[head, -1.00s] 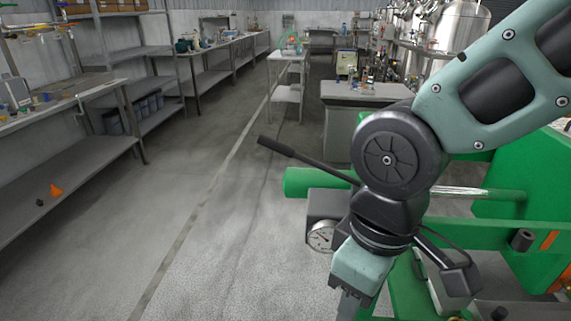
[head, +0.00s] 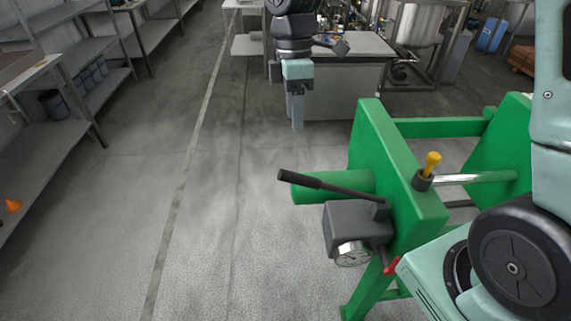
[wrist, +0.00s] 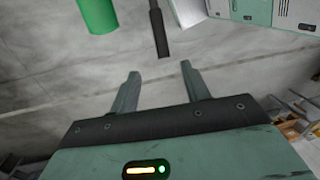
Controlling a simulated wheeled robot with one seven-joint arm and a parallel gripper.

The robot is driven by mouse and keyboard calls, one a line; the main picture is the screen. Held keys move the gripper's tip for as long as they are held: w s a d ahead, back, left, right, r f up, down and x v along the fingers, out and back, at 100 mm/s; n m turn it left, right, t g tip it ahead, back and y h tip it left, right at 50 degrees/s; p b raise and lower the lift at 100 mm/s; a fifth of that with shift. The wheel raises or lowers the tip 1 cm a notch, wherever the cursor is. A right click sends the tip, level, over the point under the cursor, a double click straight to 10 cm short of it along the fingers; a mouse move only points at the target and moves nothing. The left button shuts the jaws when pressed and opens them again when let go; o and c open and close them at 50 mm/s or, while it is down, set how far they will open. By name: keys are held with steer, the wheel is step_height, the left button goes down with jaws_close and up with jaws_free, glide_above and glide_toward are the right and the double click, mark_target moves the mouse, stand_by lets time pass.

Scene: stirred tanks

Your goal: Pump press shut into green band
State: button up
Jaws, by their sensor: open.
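The green press (head: 430,206) stands at the right in the head view. The dark grey pump block (head: 352,228) is on its left side, with a black lever (head: 325,186) sloping up to the left. The round gauge (head: 352,254) faces forward below; its needle and any green band are too small to read. A red handle (head: 391,265) is beside the gauge. My gripper (head: 297,122) points down, empty, above and apart from the lever in the head view. In the wrist view, my gripper (wrist: 160,75) is open, and the lever's end (wrist: 163,47) lies ahead between the fingers' lines.
A green cylinder (head: 345,187) sticks out behind the lever; it also shows in the wrist view (wrist: 97,14). A yellow-topped peg (head: 432,163) stands on the press. A grey workbench (head: 330,95) is behind my gripper.

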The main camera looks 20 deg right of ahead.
mark_target(295, 179)
steer(key=s+f+p, duration=0.1)
steer(key=f, duration=0.4)
steer(key=s+f+p, duration=0.1)
steer(key=f, duration=0.5)
steer(key=s+f+p, duration=0.1)
steer(key=f, duration=0.4)
steer(key=shift+a+f, duration=0.2)
steer(key=shift+a, duration=0.15)
